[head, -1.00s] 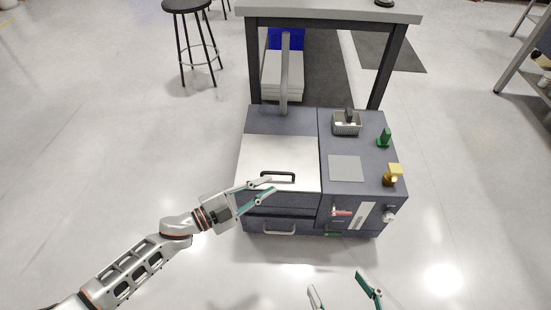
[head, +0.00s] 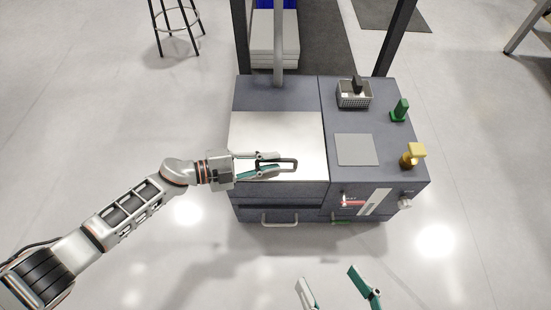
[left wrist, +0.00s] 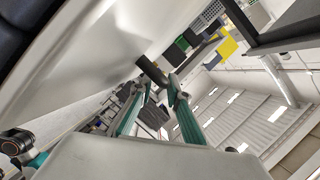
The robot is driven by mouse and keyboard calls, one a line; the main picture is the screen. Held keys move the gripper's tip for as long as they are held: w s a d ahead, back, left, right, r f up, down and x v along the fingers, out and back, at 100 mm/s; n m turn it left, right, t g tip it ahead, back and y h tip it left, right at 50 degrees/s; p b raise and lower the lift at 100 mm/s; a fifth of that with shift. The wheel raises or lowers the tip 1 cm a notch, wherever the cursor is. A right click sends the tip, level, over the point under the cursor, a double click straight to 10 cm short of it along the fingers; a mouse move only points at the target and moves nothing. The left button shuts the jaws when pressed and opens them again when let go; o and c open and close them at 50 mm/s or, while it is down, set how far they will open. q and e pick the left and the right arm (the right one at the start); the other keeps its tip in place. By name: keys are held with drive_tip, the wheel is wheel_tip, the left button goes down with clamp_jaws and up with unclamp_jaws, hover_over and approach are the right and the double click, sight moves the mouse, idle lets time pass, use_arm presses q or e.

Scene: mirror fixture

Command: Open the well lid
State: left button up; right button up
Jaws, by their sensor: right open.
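The well lid (head: 290,128) is a pale metal plate on the left half of the dark grey cabinet in the head view. It looks shut and flat. Its dark bar handle (head: 296,164) stands near the front edge. My left gripper (head: 279,164) is at the handle, with its teal fingers apart. In the left wrist view the dark handle (left wrist: 150,69) shows by the fingertips of the left gripper (left wrist: 161,86); firm contact cannot be seen. My right gripper (head: 326,274) is open and empty at the bottom of the head view, in front of the cabinet.
The cabinet's right half carries a wire basket (head: 355,98), a green object (head: 400,110), a yellow-topped object (head: 412,155) and a grey square panel (head: 356,149). A grey post (head: 278,45) rises behind the lid. A drawer handle (head: 280,221) is on the front. The floor in front is clear.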

use_arm(q)
drive_tip(key=shift+x, duration=0.95)
drive_tip(key=shift+r, duration=0.1)
clamp_jaws()
